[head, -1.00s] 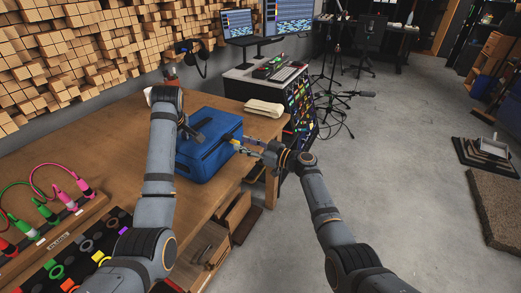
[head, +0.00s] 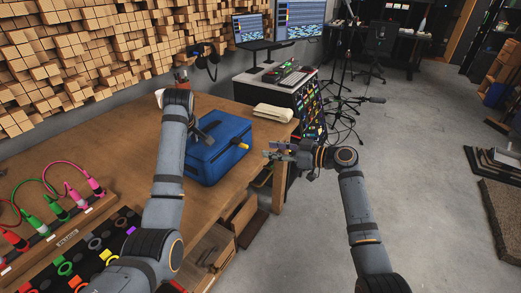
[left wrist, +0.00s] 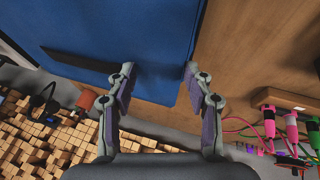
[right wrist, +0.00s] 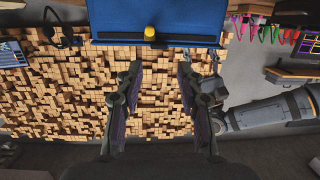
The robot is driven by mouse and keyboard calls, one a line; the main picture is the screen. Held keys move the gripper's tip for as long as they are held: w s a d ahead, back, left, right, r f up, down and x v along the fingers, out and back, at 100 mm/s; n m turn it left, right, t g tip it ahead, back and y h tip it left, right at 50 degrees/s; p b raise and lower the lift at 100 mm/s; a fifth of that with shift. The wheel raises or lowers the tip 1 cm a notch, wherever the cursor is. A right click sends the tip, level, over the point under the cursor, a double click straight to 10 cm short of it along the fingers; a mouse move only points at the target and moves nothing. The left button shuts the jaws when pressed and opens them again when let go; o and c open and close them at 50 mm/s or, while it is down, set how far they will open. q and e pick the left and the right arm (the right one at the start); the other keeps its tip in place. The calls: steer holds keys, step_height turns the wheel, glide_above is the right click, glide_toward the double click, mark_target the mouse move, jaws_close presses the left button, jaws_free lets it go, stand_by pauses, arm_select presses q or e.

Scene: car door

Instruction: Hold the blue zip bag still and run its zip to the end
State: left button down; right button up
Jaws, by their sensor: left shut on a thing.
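The blue zip bag (head: 217,158) lies on the wooden table. Its yellow zip pull (head: 240,147) sticks out on the side facing my right gripper. The pull also shows in the right wrist view (right wrist: 150,33), at the bag's (right wrist: 200,20) near side. My left gripper (head: 200,135) is at the bag's left part, mostly hidden by my arm in the head view. In the left wrist view its fingers (left wrist: 158,72) are on either side of the bag's blue edge (left wrist: 160,85). My right gripper (head: 270,156) is open and empty, apart from the yellow pull.
A cream folded cloth (head: 272,112) lies behind the bag. A panel with coloured cables (head: 62,225) and coloured rings is at the table's near left. A rack with lit controls (head: 310,105) stands behind the table.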

mark_target(244, 145)
steer(key=w+a, duration=0.2)
steer(key=w+a+f+h, duration=0.1)
steer(key=a, duration=0.2)
steer(key=w+a+f+h, duration=0.1)
steer(key=w+a, duration=0.1)
steer(key=shift+w+a+f+m+g, duration=0.1)
steer(key=shift+w+a+m+g, duration=0.2)
steer(key=shift+w+a+m, duration=0.1)
jaws_close()
stand_by(0.3)
